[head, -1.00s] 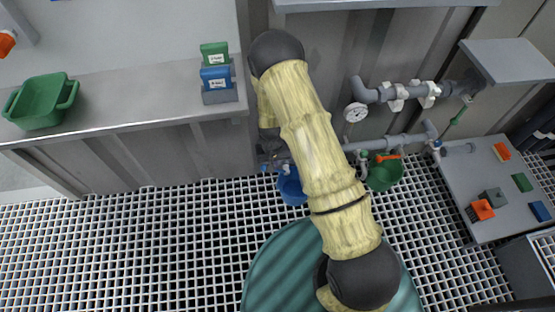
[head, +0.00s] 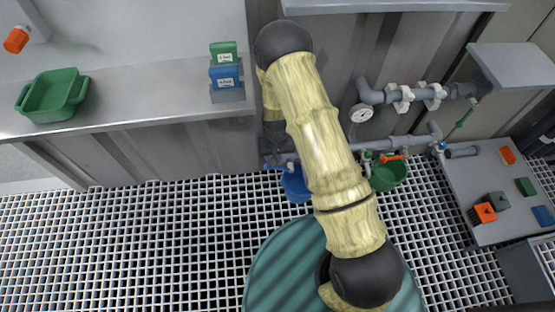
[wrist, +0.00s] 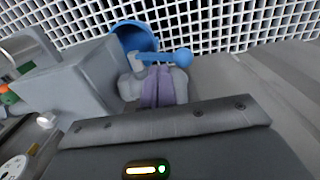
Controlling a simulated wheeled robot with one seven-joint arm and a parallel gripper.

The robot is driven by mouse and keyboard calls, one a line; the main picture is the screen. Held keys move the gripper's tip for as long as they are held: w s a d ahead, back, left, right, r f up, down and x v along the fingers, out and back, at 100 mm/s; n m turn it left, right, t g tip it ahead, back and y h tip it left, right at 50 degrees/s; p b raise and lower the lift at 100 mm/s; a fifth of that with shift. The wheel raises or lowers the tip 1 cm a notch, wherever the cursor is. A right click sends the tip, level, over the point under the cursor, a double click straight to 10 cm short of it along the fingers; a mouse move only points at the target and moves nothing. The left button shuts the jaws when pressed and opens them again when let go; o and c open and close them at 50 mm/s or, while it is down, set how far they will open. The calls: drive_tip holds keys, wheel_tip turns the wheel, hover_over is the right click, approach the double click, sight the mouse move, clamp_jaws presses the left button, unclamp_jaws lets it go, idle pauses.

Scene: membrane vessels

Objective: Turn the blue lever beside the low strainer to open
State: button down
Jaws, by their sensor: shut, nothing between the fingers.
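The blue lever (wrist: 165,57) lies roughly crosswise in the wrist view, with a round knob at its right end. It sits over a pale grey pipe fitting (wrist: 130,87); I cannot tell which part is the strainer. My gripper's closed purple-grey fingers (wrist: 157,76) are just below the lever's middle in the picture, empty; whether they touch it is unclear. In the head view a bit of the lever (head: 275,168) shows left of my arm, above a blue bucket (head: 296,187). My gripper (head: 277,152) is small and dark there, partly hidden by my arm.
A grey box (wrist: 75,80) stands close left of the fitting in the wrist view. A gauge (head: 361,113), pipes and a green bucket (head: 390,174) with an orange lever (head: 391,158) are to the right. The grating floor (head: 130,240) is open at left.

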sight(278, 168)
wheel_tip(278, 168, up, 14)
drive_tip(key=p, duration=0.4)
drive_tip(key=shift+r, duration=0.1)
drive_tip(key=s+d+r+y, duration=0.2)
drive_tip(key=d+r, duration=0.1)
drive_tip(key=d, duration=0.3)
drive_tip(key=w+d+f+y+b, duration=0.1)
drive_tip(key=w+d+f+y, duration=0.1)
drive_tip(key=f, duration=0.7)
drive_tip(key=d+y, duration=0.1)
drive_tip(key=y, duration=0.1)
drive_tip(key=shift+w+d+f+y+b, duration=0.15)
drive_tip(key=shift+w+f+y+b, duration=0.15)
drive_tip(key=shift+w+b, duration=0.1)
